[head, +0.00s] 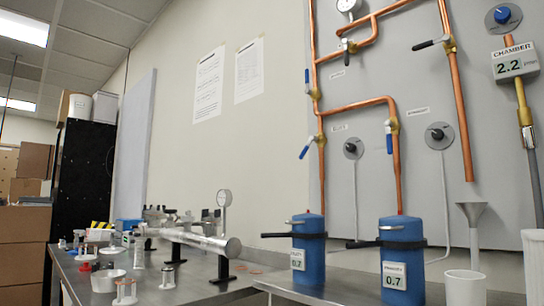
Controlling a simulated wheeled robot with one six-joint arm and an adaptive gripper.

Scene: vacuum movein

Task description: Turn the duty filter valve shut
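Two blue filter canisters stand at the bench edge, the left one (308,262) and the right one (402,270), each with a 0.7 label. Copper pipes run above them. A blue-handled valve (305,150) sits on the left pipe, its handle slanting down-left. Another blue handle (389,140) hangs along the right pipe. A third blue handle (308,82) points up along the left pipe, higher up. Black-handled valves show at the upper pipe (347,45) and the thick right pipe (432,43). The small tags are unreadable, so I cannot tell which valve is the duty one. My gripper is out of view.
A metal bench (215,283) carries a horizontal steel tube (200,240), small fittings and white cups. A funnel (472,212) stands above a white cup (464,287) at right. A chamber display (514,63) reads 2.2. Cardboard boxes (23,245) are stacked at far left.

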